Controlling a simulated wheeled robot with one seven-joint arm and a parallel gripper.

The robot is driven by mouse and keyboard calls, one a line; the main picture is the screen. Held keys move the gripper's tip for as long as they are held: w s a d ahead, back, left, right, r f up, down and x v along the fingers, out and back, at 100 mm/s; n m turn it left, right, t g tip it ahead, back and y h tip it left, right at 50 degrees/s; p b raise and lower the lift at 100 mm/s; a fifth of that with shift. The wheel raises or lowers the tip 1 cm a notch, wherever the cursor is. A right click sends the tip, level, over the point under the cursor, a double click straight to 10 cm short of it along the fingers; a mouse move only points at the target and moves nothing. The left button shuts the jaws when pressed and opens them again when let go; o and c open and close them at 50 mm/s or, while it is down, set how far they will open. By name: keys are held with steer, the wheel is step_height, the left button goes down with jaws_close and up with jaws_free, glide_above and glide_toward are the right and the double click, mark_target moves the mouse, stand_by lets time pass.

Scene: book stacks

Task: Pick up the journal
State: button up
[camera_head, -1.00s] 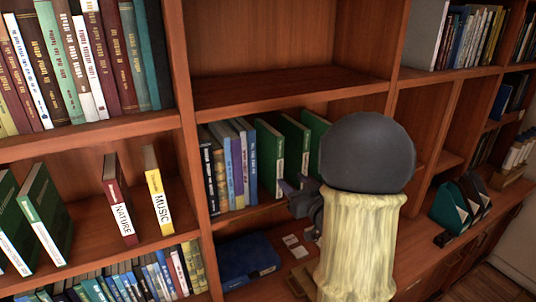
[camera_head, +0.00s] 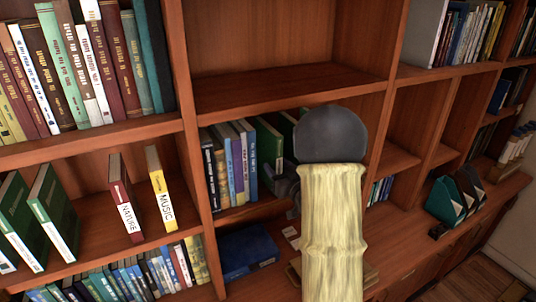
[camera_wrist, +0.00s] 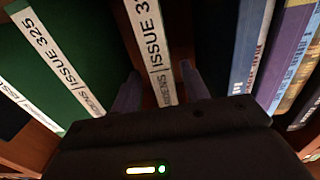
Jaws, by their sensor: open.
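Green journals with white spine labels stand on the middle shelf in the head view; one (camera_head: 269,146) shows beside the blue books, and another (camera_head: 287,127) is partly behind my arm. In the wrist view a journal with a label starting "ISSUE 3" (camera_wrist: 148,40) stands between the two fingers of my gripper (camera_wrist: 160,88), its last digits cut off. The fingers are apart, one on each side of its spine; I cannot tell whether they touch it. A journal labelled "ISSUE 325" (camera_wrist: 55,62) stands to its left. In the head view my gripper (camera_head: 284,187) is partly hidden by my arm.
Blue and purple books (camera_head: 232,160) stand close beside the journals, also at the right of the wrist view (camera_wrist: 285,55). A shelf board (camera_head: 290,91) lies above the journals. A blue box (camera_head: 246,249) lies below. An upright panel (camera_head: 192,150) bounds the bay's left.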

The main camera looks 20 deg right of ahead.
mark_target(271, 161)
steer(key=w, duration=0.1)
steer(key=w+p, duration=0.2)
steer(key=shift+w+a+r, duration=0.15)
steer(key=shift+a, duration=0.15)
steer(key=shift+w+p, duration=0.3)
steer(key=shift+w, duration=0.15)
steer(key=shift+f, duration=0.2)
jaws_close()
